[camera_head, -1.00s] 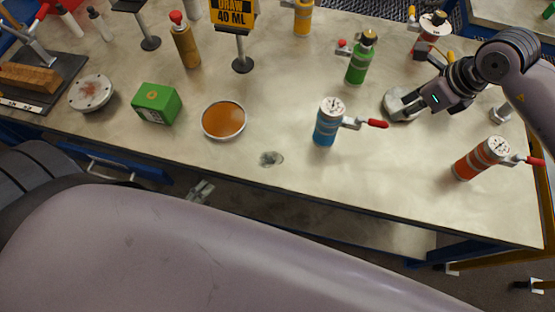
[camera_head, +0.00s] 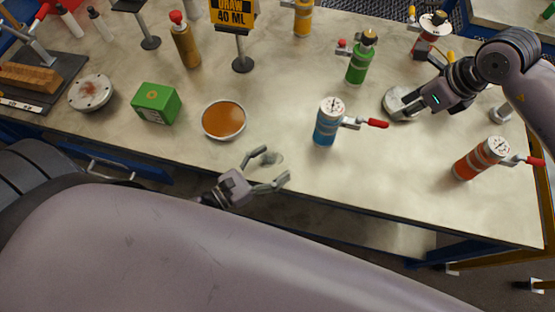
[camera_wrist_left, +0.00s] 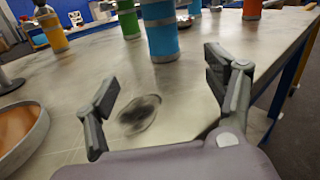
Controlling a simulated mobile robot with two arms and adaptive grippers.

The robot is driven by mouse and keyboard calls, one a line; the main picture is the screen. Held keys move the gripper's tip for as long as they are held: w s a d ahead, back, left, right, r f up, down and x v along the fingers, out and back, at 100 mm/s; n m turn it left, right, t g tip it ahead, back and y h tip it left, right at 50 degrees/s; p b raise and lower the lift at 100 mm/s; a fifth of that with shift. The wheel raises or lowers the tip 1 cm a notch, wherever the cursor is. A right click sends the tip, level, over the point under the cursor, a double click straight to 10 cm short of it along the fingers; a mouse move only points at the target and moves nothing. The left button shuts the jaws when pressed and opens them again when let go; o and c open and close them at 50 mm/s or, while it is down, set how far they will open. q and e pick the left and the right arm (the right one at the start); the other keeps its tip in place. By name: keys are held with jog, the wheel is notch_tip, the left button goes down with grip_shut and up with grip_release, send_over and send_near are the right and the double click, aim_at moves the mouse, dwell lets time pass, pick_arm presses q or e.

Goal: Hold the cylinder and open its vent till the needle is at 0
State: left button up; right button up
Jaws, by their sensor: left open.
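A blue cylinder (camera_head: 326,127) with a round white gauge (camera_head: 332,107) on top and a red-tipped vent lever (camera_head: 376,124) stands upright on the table; its body also shows in the left wrist view (camera_wrist_left: 162,36). An orange-red cylinder (camera_head: 473,163) with a similar gauge and red lever stands to the right. The needle readings are too small to tell. My left gripper (camera_head: 276,165) is open and empty at the table's front edge, left of and apart from the blue cylinder. My right gripper (camera_head: 403,104) is low over the table behind it; its finger opening is unclear.
A green cylinder (camera_head: 357,68) stands behind the blue one. An amber-filled dish (camera_head: 223,120), a green box (camera_head: 155,103) and a flanged disc (camera_head: 91,92) lie to the left. A dark smudge (camera_wrist_left: 138,114) lies before my left gripper. The table between gripper and blue cylinder is clear.

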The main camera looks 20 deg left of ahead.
aim_at(327, 129)
pick_arm(q)
jog(key=shift+w+d+r+m, duration=0.1)
jog(key=shift+w+d+m, duration=0.3)
jog(key=shift+w+d, duration=0.4)
jog(key=x, duration=1.7)
jog(key=shift+a, duration=0.1)
jog(key=shift+c, duration=0.2)
grip_shut()
dwell(0.5)
